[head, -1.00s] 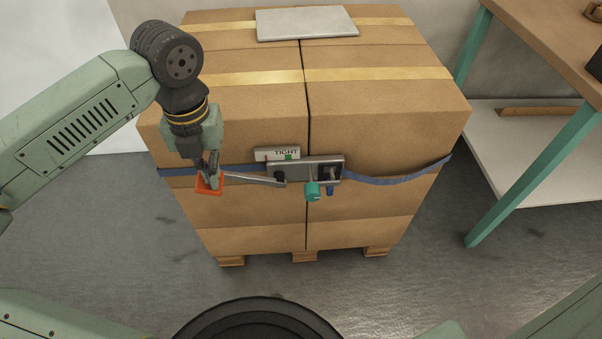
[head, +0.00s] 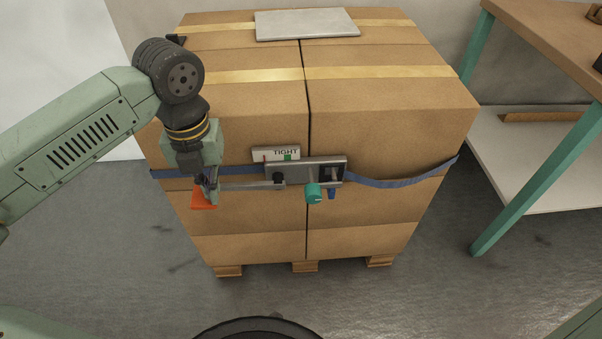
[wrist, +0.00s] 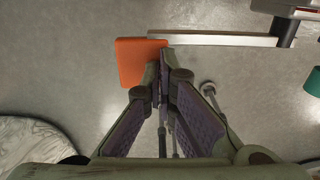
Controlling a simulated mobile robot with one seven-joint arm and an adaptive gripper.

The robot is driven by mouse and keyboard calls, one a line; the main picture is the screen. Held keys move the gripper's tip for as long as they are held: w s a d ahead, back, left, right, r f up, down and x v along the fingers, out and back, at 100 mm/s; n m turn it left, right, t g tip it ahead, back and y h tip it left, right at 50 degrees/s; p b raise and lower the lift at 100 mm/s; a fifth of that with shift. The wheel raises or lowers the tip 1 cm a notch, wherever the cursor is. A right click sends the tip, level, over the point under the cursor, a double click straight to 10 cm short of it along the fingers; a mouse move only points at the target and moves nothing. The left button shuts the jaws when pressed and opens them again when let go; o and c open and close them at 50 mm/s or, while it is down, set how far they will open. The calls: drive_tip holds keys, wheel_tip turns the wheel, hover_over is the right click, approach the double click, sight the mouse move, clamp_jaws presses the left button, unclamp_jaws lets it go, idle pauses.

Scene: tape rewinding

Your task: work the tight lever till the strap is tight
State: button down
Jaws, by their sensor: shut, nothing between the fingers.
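The lever (head: 250,186) is a grey bar running left from the ratchet housing (head: 306,171), roughly level, with an orange grip (head: 203,199) at its end. My gripper (head: 211,198) is shut and empty at the grip. In the wrist view my closed fingertips (wrist: 163,58) overlap the right edge of the orange grip (wrist: 138,64); I cannot tell whether they touch. The blue strap (head: 400,182) crosses the boxes' front and sags on the right. The "TIGHT" gauge (head: 270,155) above the housing has a green mark on the right and a thin red line near its left end.
A teal knob (head: 313,193) and a small blue tab (head: 332,193) hang below the housing. The boxes (head: 380,110) stand on a wooden pallet (head: 305,266). A workbench (head: 550,40) with teal legs is at right.

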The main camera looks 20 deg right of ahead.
wheel_tip(320, 180, up, 7)
drive_tip(key=p, duration=0.3)
drive_tip(key=shift+f, duration=0.15)
drive_tip(key=shift+f, duration=0.1)
drive_tip(key=shift+f+b, duration=3.15)
drive_tip(key=shift+f, duration=0.35)
drive_tip(key=shift+r+p, duration=2.1)
drive_tip(key=shift+r, duration=1.4)
drive_tip(key=shift+f, duration=0.15)
